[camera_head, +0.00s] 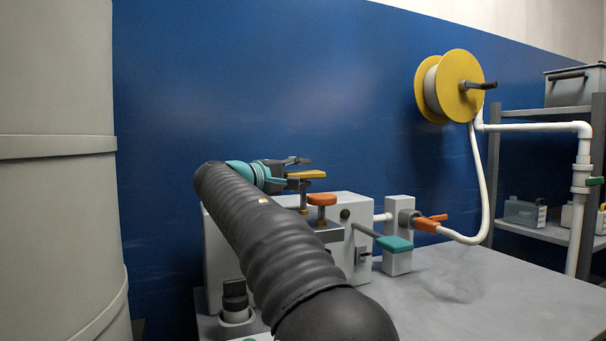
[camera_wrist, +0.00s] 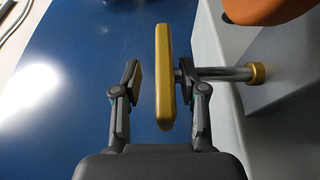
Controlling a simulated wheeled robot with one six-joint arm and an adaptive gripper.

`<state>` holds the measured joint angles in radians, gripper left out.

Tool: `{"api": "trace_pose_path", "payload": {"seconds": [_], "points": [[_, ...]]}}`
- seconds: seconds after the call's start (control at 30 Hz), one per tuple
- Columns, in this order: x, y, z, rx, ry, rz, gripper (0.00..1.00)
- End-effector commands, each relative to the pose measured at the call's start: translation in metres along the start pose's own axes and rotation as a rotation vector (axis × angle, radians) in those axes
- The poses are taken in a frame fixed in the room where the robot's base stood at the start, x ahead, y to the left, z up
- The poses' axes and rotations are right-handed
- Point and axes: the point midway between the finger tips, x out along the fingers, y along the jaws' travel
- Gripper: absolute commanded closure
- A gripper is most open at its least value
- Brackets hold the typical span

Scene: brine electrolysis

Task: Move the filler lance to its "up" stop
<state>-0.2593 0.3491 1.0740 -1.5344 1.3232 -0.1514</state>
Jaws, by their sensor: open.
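A flat yellow handle (camera_head: 306,174) on a thin upright rod (camera_head: 303,196) stands over the grey machine; it looks like the filler lance, though no label shows. In the wrist view the yellow handle (camera_wrist: 163,75) lies between my fingers, and its steel rod (camera_wrist: 228,74) runs right into a brass collar (camera_wrist: 257,75). My gripper (camera_head: 297,169) is open around the handle, one finger above it and one below. In the wrist view my gripper (camera_wrist: 158,82) shows a clear gap between the left finger and the handle. The right finger is close to the handle; contact cannot be told.
An orange knob (camera_head: 322,199) stands right beside the yellow handle; it also shows in the wrist view (camera_wrist: 262,8). The blue wall (camera_head: 300,80) is behind. The bench's right side is clear.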

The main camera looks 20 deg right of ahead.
Motion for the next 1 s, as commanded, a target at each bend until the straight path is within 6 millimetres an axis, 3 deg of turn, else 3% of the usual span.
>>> {"api": "trace_pose_path", "payload": {"seconds": [0.5,0.7,1.0], "points": [[-0.093,0.001,0.0,0.001,0.003,0.001,0.58],[-0.108,0.001,0.0,0.001,0.001,0.002,0.58],[-0.11,0.001,0.001,0.001,0.0,0.002,0.58]]}}
